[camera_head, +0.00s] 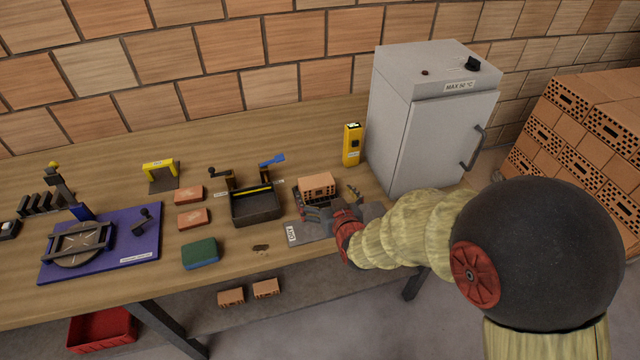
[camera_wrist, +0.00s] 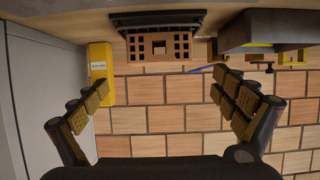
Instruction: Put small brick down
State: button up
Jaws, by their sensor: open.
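The small perforated orange brick (camera_head: 317,185) sits at or over the grey labelled plate (camera_head: 310,231), towards the right of the workbench. Its holed face also shows in the wrist view (camera_wrist: 175,46), at the top centre and against a dark ribbed piece. My gripper (camera_head: 331,201) is open just in front of the brick. In the wrist view its two padded fingers (camera_wrist: 163,80) are spread wide, with nothing held between them. The brick lies beyond the fingertips and appears apart from them. Its underside is hidden in the head view.
A grey cabinet (camera_head: 425,130) stands right of the brick, with a yellow device (camera_head: 352,145) beside it. A black tray (camera_head: 256,207) is left of the brick. Two red blocks (camera_head: 188,195) and a green-topped block (camera_head: 200,253) lie further left. Bench space is clear behind.

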jog(key=shift+v, duration=1.5)
jog(key=s+d+r+m+g+h, duration=0.2)
jog(key=s+d+r+g+h, duration=0.15)
jog(key=s+d+r, duration=0.75)
jog(key=s+d+r+g, duration=0.2)
jog(key=s, duration=0.6)
jog(key=s+d+r+m+g, duration=0.1)
jog(key=s+d+r+g, duration=0.1)
jog(key=s, duration=0.6)
jog(key=shift+s+d+r, duration=0.2)
jog(key=shift+d+r, duration=0.4)
jog(key=shift+d, duration=0.05)
